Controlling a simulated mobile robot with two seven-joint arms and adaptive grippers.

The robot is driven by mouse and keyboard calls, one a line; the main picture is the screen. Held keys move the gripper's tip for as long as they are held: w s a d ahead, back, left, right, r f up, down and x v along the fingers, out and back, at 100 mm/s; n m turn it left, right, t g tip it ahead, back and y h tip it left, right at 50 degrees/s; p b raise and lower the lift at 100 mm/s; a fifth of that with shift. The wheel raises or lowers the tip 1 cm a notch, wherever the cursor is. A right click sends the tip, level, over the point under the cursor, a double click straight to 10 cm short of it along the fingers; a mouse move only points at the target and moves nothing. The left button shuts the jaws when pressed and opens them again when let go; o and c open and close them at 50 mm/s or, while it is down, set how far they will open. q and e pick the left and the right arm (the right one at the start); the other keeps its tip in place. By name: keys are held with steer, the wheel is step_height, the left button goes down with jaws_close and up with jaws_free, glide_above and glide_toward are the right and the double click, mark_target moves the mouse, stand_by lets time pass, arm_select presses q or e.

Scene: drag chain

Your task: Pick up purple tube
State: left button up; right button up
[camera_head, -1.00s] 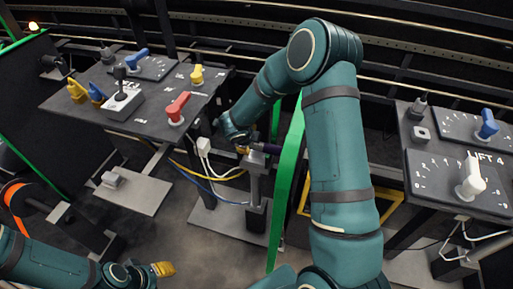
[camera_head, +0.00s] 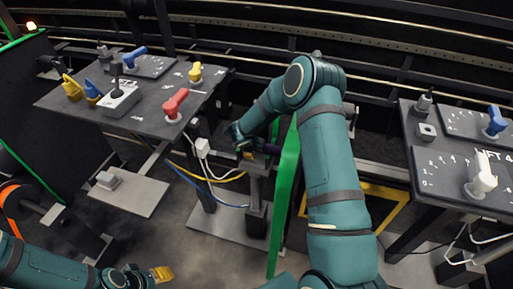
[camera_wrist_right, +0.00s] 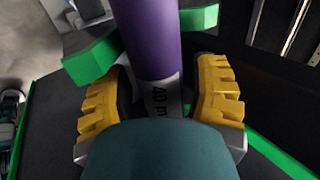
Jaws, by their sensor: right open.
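The purple tube (camera_wrist_right: 148,35) runs down from the top of the right wrist view, with a pale lower section bearing dark lettering. My right gripper (camera_wrist_right: 160,80) is open, with one yellow ridged finger on each side of the tube. Gaps show between the fingers and the tube, and my gripper body hides its lower end. In the head view my right gripper (camera_head: 246,154) is small and partly hidden beside the grey post, left of the green bar. My left gripper (camera_head: 161,273) is at the lower left, away from the tube; its finger opening is unclear.
A green upright bar (camera_head: 284,205) stands close to my right forearm. A control table (camera_head: 140,122) with coloured levers is at left, another (camera_head: 462,185) at right. Blue, yellow and white cables (camera_head: 215,180) hang left of the post. Open floor lies at lower centre.

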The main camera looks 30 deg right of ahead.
steer(key=shift+o, duration=0.2)
jaws_close()
steer(key=shift+r, duration=0.1)
